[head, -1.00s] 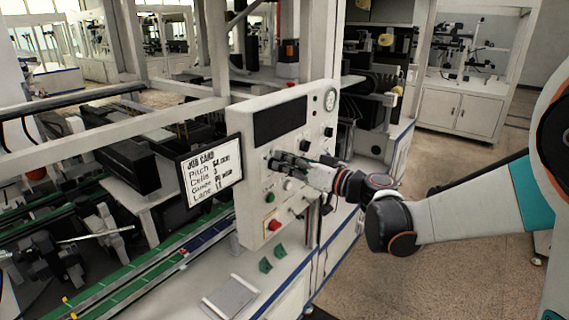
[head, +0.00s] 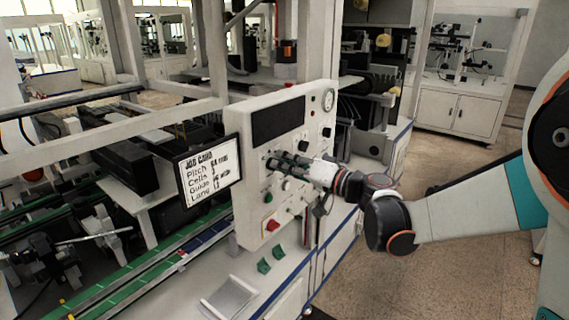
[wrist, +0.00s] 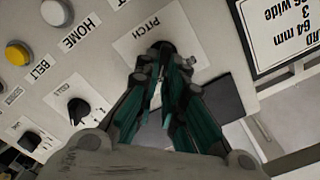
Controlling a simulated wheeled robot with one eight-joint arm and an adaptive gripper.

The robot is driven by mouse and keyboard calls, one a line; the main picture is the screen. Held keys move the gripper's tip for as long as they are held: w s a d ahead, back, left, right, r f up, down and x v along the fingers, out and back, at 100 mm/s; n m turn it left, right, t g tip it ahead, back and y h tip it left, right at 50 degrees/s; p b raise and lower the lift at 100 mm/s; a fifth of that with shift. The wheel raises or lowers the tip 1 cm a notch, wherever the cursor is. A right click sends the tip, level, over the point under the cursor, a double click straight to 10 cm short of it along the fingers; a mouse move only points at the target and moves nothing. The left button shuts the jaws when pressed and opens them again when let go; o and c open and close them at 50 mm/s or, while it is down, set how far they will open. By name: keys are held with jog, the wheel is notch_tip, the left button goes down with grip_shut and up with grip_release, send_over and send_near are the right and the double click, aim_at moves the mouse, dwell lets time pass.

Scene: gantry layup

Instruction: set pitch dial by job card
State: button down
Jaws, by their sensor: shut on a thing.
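The white control panel (head: 247,206) stands in the middle of the head view. The job card (head: 211,171) hangs at its left edge and reads Pitch, Cells, Guide and Lane; its pitch figure is too small to be sure of. In the wrist view the card (wrist: 283,38) is cut off, upside down, and shows "64 mm" and "3". My gripper (wrist: 164,72) is shut on the black pitch dial (wrist: 168,47), below the PITCH label. The fingers hide most of the dial, so its pointer setting cannot be read. The gripper (head: 274,163) also shows at the panel in the head view.
The cells knob (wrist: 78,110), another black knob (wrist: 30,141) and the yellow button (wrist: 16,52) are close by on the panel. A red button (head: 272,225) is lower down. A grey tray (head: 229,297) lies on the white bench below.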

jog(key=c, duration=1.7)
grip_release()
jog(key=shift+d, duration=0.1)
jog(key=v, duration=1.2)
